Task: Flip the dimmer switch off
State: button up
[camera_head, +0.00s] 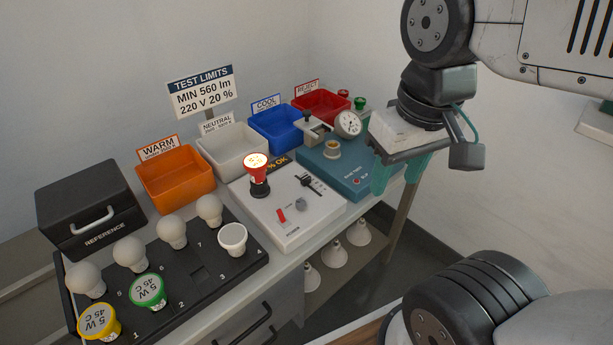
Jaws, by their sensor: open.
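The white dimmer box (318,215) stands at the middle of the bench. On its top are a small red switch (282,216), a grey round knob (301,204) and a black slider (309,182). The red switch is at the front left of the knob; its exact position is too small to tell. A bulb with a red collar (257,175) stands upright on the box and its top glows. My gripper (396,182) is open and empty, with teal fingers pointing down, to the right of the dimmer box by the teal tester. It is apart from the switch.
A teal tester (345,182) with a dial (348,124) stands right of the dimmer box. Orange (200,187), white (214,161), blue and red bins line the back. A black tray (222,280) with several bulbs and a black reference case (92,205) are left.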

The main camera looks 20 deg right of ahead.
aim_at(281, 216)
jog(key=u, duration=2.15)
jog(key=k, duration=0.9)
jog(key=z, duration=1.6)
jog(key=i, duration=0.5)
jog(key=u, duration=0.05)
